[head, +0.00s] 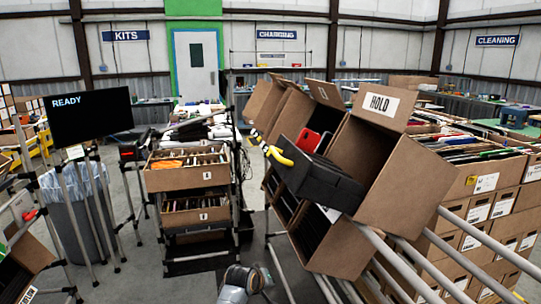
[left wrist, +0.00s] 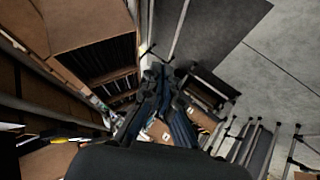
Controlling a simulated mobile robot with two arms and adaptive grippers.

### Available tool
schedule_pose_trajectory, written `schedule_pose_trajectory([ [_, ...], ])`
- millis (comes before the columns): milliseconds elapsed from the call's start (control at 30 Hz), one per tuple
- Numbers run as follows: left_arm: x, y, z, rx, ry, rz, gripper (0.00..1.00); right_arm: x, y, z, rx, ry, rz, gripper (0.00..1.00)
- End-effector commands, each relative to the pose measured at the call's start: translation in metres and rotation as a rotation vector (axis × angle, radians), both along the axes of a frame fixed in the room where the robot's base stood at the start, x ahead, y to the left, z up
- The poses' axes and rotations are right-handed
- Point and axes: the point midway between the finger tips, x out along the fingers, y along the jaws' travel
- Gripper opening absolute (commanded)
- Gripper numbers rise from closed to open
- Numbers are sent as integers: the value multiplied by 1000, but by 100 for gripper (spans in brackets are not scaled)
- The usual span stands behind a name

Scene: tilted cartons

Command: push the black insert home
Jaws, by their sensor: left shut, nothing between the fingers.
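The black insert (head: 325,184) sits in the tilted upper carton marked HOLD (head: 408,185). It sticks out past the carton's open front, to the left and down. A red item (head: 308,141) shows behind it, and a curved yellow piece (head: 279,156) is at its far left end. My left gripper (left wrist: 156,72) is shut and empty in the left wrist view, beside the cartons and pointing over the rack and floor. I cannot make out the insert in that view, nor this gripper in the head view.
More tilted cartons (head: 268,104) stand behind on the same rack. A cart with open boxes (head: 188,178) stands left of it, then a grey bin (head: 75,215) and a READY screen (head: 90,115). Stacked cartons (head: 490,205) fill the right. Metal rails (head: 400,258) cross the lower right.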

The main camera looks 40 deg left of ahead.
Motion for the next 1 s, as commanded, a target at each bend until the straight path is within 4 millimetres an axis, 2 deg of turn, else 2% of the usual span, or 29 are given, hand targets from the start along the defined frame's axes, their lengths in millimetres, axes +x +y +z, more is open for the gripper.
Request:
schedule_pose_trajectory([
  [33, 17, 15, 74, -40, -84, 49, 0, -3, -2, 13, -2, 5, 1, 0],
  [67, 22, 23, 110, -71, -125, 78, 0, -4, -2, 16, -4, 6, 1, 0],
  [100, 25, 33, 155, -109, -178, 111, 0, -5, -3, 21, -4, 7, 2, 0],
  [200, 22, 52, 256, -201, -300, 176, 0, -7, -5, 31, -6, 10, 1, 0],
  [300, 8, 65, 332, -277, -396, 220, 0, -7, -6, 38, -8, 11, 2, 0],
  [400, -7, 72, 380, -328, -459, 244, 0, -7, -6, 42, -9, 10, 2, 0],
  [500, -16, 76, 402, -357, -490, 258, 0, -6, -6, 44, -8, 8, 3, 0],
  [633, -11, 77, 406, -368, -497, 261, 0, -3, -6, 48, -7, 4, 3, 0],
  [1000, 53, 85, 384, -366, -494, 260, 0, 0, -2, 72, -3, -2, 2, 0],
])
